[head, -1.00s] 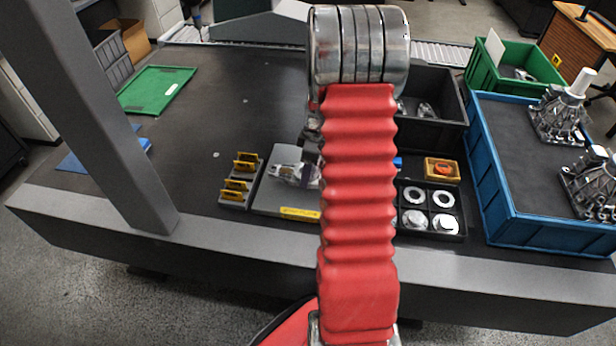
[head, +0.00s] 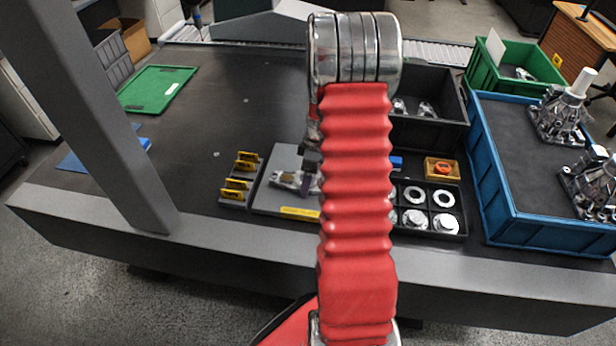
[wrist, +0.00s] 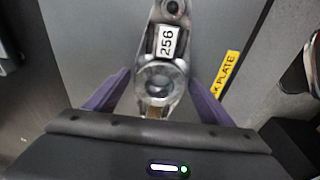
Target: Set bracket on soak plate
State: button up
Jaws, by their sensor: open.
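The bracket (head: 290,181) is a silvery metal part lying on the grey soak plate (head: 270,202), which has a yellow label on its front edge. In the wrist view the bracket (wrist: 165,60) carries a white tag reading 256, and the soak plate (wrist: 110,30) shows around it. My gripper (wrist: 158,95) is open, with one purple finger on each side of the bracket's near end and gaps visible between. In the head view my gripper (head: 309,180) is at the bracket's right end, partly hidden by my red arm.
A rack of yellow pieces (head: 238,180) stands just left of the plate. A black tray of metal rings (head: 432,208), a small yellow box (head: 441,169) and a blue crate (head: 500,180) are to the right. A grey column (head: 95,110) rises at left. The table's middle left is clear.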

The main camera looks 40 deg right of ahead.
jog(key=shift+r, duration=0.1)
notch_tip(320, 180, up, 12)
jog(key=s+d, duration=0.1)
jog(key=shift+s, duration=0.15)
dwell(0.5)
dwell(0.5)
